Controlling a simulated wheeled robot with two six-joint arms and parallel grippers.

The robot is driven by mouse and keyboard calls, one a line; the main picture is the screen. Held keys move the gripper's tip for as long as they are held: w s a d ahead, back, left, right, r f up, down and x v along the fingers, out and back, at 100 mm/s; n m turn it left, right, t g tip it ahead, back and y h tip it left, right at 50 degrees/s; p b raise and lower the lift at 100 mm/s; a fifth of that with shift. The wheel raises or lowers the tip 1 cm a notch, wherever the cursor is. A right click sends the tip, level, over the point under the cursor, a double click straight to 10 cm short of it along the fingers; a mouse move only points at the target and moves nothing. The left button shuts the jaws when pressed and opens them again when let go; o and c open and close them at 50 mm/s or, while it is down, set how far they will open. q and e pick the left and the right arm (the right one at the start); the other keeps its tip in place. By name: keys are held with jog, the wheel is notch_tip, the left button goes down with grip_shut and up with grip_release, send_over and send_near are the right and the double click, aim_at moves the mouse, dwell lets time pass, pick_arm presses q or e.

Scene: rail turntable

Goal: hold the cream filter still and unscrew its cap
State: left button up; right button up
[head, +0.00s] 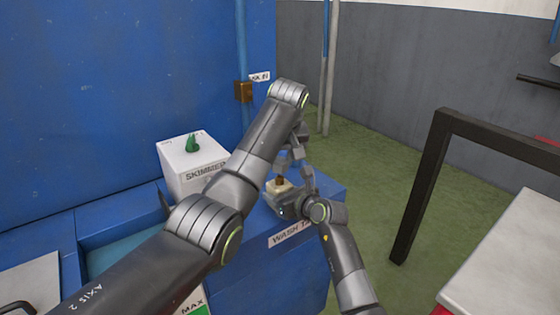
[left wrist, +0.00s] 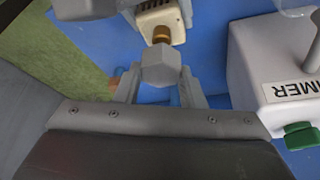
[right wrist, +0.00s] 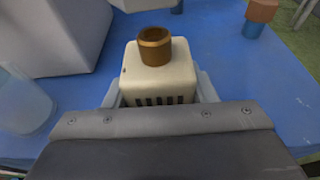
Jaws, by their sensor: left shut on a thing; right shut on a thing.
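The cream filter (right wrist: 158,78) is a slotted box with a brown neck (right wrist: 155,47), whose open top shows in the right wrist view. My right gripper (right wrist: 158,92) is shut on the filter, one finger on each side, and holds it upright. The filter also shows in the head view (head: 275,189). A grey hexagonal cap (left wrist: 161,66) is between the fingers of my left gripper (left wrist: 160,82), which is shut on it. The cap appears apart from the neck, above it. In the head view my left gripper (head: 291,160) is just above the filter; the cap is hard to tell from the fingers there.
The white skimmer box (head: 190,165) with a green knob stands left on the blue wash tank (head: 300,255). A clear container (right wrist: 22,100) and a brown-and-blue piece (right wrist: 262,12) show in the right wrist view. A black frame (head: 425,180) and pale table (head: 510,255) are at right.

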pick_arm(q)
jog(key=shift+r, duration=2)
pick_arm(e)
jog(key=o, duration=1.2)
jog(key=shift+c, duration=0.2)
jog(key=shift+d, duration=0.1)
